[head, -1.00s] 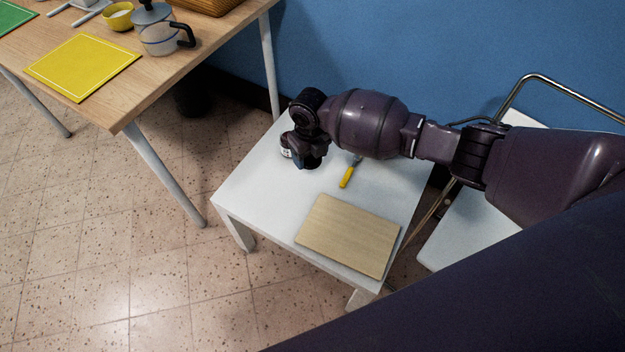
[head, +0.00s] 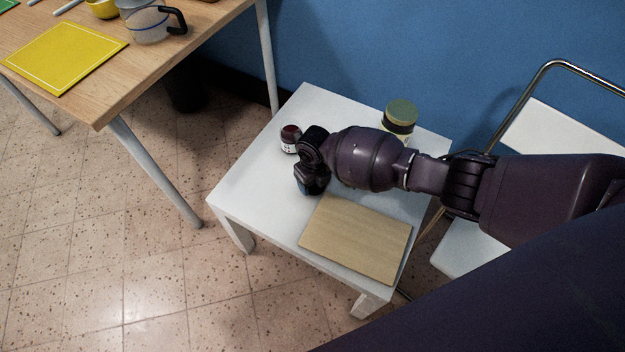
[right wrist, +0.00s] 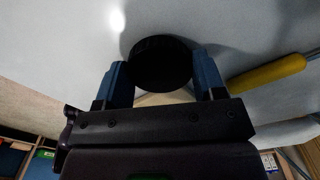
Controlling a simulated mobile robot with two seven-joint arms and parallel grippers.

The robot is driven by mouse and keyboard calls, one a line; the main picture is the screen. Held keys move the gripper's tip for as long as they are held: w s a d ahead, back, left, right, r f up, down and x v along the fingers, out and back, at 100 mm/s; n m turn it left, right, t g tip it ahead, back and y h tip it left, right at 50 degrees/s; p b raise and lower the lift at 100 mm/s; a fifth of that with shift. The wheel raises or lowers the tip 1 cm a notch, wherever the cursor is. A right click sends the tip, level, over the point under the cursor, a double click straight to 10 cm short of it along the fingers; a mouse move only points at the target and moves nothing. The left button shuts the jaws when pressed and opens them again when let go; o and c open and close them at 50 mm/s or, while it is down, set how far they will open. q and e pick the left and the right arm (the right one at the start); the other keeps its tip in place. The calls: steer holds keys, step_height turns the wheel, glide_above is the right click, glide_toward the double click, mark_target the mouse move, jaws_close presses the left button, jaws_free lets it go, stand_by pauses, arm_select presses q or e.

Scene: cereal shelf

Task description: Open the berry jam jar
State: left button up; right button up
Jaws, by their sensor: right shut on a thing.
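The berry jam jar (head: 290,139) is small, with a pale label, and stands upright on the white table near its back left edge. Its top shows dark red, with no black lid seen on it. In the right wrist view, my right gripper (right wrist: 162,68) is shut on a round black lid (right wrist: 160,62), held between its two blue fingers. In the head view, my right gripper (head: 311,184) points down just right of and nearer than the jar, apart from it. The lid is hidden there. My left gripper is not in view.
A wooden board (head: 355,238) lies at the white table's (head: 245,185) near side. A green-lidded jar (head: 400,116) stands behind my right arm. A yellow-handled utensil (right wrist: 265,74) lies beside the lid in the wrist view. A wooden table (head: 120,75) stands left; a chair (head: 550,130) right.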

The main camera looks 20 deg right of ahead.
steer(key=shift+f, duration=0.3)
steer(key=shift+r, duration=0.15)
steer(key=shift+f, duration=0.2)
steer(key=o, duration=1)
steer(key=shift+o, duration=0.2)
